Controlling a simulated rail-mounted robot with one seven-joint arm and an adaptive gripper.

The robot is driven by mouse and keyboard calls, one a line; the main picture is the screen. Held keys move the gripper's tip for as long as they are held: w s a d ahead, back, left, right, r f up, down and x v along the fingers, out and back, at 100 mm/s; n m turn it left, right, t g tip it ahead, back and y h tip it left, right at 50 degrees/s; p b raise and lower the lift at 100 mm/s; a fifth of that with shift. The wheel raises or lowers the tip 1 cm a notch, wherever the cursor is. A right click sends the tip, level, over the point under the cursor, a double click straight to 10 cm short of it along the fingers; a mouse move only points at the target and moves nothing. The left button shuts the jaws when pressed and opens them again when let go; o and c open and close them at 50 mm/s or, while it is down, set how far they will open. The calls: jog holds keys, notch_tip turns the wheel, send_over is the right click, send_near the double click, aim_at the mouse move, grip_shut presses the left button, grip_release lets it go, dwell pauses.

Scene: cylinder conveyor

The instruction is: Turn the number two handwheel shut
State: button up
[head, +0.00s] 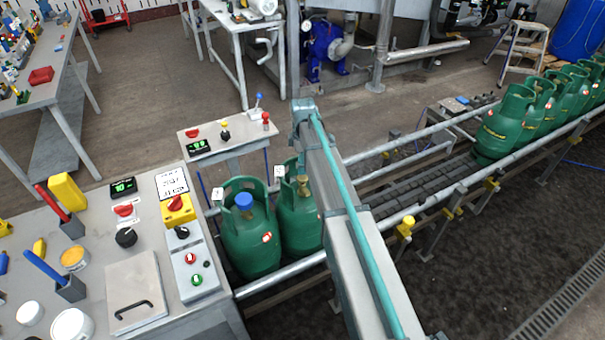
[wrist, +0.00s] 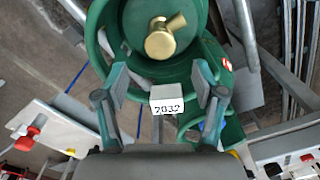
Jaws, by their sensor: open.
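My gripper (wrist: 161,75) is open in the wrist view, its two fingers apart over the collar of a green cylinder (wrist: 133,68). A brass valve (wrist: 160,42) stands inside that collar, ahead of the fingertips. A white numbered tag (wrist: 165,99) shows between the fingers, and nothing is gripped. In the head view two green cylinders stand close together; the left one (head: 250,250) has a blue round top (head: 244,201), the right one (head: 298,222) a brass valve (head: 303,185). My arm hides part of the right one and my gripper. I cannot make out a handwheel marked two.
A control bench (head: 145,238) with knobs and buttons stands left of the cylinders, and a small panel table (head: 230,138) behind them. Conveyor rails (head: 440,207) run right to more green cylinders (head: 505,125).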

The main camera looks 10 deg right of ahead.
aim_at(302, 177)
notch_tip(302, 177, down, 6)
jog(key=shift+f+p, duration=0.25)
jog(key=shift+p, duration=0.5)
jog(key=c, duration=1.1)
jog(key=shift+c, duration=0.2)
